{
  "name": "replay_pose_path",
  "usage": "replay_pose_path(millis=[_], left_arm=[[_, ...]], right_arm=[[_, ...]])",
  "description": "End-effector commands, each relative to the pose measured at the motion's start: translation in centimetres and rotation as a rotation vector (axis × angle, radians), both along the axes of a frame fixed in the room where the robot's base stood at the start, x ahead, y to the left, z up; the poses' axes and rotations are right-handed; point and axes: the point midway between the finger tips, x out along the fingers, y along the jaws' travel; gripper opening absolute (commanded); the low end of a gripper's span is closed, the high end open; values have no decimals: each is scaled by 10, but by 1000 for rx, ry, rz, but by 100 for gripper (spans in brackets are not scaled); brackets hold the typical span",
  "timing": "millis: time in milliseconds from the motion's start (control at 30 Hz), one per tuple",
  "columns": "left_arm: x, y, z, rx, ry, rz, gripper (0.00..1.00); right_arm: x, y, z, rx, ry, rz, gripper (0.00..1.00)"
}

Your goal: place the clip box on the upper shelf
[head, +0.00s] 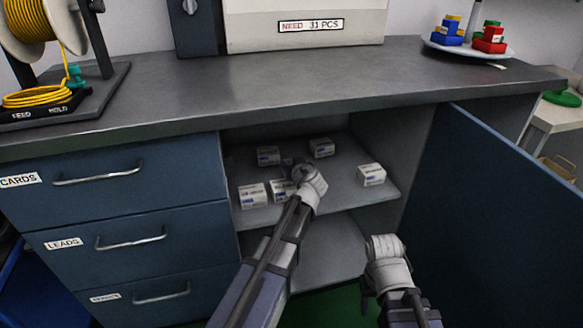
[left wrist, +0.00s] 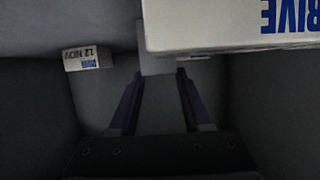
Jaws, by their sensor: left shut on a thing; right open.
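My left gripper (head: 298,170) reaches into the open cabinet at the upper shelf (head: 330,185), among small white boxes. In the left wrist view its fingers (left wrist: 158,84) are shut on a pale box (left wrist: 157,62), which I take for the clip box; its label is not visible. In the head view my wrist mostly hides the held box. I cannot tell whether it touches the shelf. My right gripper (head: 385,247) is open, low in front of the cabinet opening; its fingertips are hard to make out.
Another box (head: 281,191) is close beside my left wrist. The open blue door (head: 500,210) bounds the right side. The worktop (head: 290,85) lies above.

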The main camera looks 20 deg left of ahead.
Motion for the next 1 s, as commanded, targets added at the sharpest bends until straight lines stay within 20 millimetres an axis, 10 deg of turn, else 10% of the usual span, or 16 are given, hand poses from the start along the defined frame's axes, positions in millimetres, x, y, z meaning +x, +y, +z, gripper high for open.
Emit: replay_pose_path(millis=[133,167,400,733,1000], left_arm=[[0,0,-2,0,0,0,0],[0,0,-2,0,0,0,50],[0,0,-1,0,0,0,77],[-1,-1,3,0,0,0,79],[-40,-26,22,1,1,-3,79]], right_arm=[[0,0,-2,0,0,0,50],[0,0,-2,0,0,0,50],[0,0,-1,0,0,0,50],[0,0,3,0,0,0,50],[0,0,22,0,0,4,50]])
